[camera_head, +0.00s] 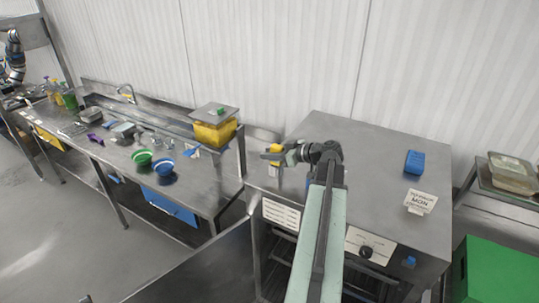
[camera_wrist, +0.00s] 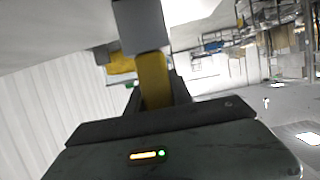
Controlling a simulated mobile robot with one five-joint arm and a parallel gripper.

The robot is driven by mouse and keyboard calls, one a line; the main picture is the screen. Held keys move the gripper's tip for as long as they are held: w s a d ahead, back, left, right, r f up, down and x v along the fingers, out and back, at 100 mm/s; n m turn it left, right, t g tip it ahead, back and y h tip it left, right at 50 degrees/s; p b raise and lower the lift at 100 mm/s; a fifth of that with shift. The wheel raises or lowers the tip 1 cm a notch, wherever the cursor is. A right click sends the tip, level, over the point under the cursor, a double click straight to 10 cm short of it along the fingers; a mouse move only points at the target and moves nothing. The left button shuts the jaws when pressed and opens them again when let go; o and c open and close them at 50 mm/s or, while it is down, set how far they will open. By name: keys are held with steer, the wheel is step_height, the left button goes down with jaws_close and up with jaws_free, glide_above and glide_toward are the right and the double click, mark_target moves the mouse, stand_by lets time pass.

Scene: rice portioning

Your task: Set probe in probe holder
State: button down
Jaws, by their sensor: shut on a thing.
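My gripper (camera_head: 276,156) is at the left end of the steel cabinet top, at the end of my outstretched arm. It is shut on a yellow piece (camera_head: 275,148), which I take to be the probe. In the wrist view the yellow probe (camera_wrist: 153,80) stands between the jaws, and a plain grey block (camera_wrist: 140,27) shows at its far end. I cannot tell whether that block is part of the probe or a separate thing. No probe holder can be made out for certain. A small blue block (camera_head: 414,162) lies on the right of the cabinet top.
The steel cabinet (camera_head: 372,150) has a mostly bare top, with a printed sign (camera_head: 420,202) at its right front. To the left, a yellow container (camera_head: 214,130) with a grey lid stands on the counter, near a green bowl (camera_head: 141,158) and a blue bowl (camera_head: 164,167).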

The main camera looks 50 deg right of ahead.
steer(key=shift+f, duration=0.1)
steer(key=c, duration=1.1)
jaws_free()
steer(key=shift+o, duration=0.2)
steer(key=o, duration=0.5)
step_height(320, 180, up, 8)
steer(key=p, duration=0.8)
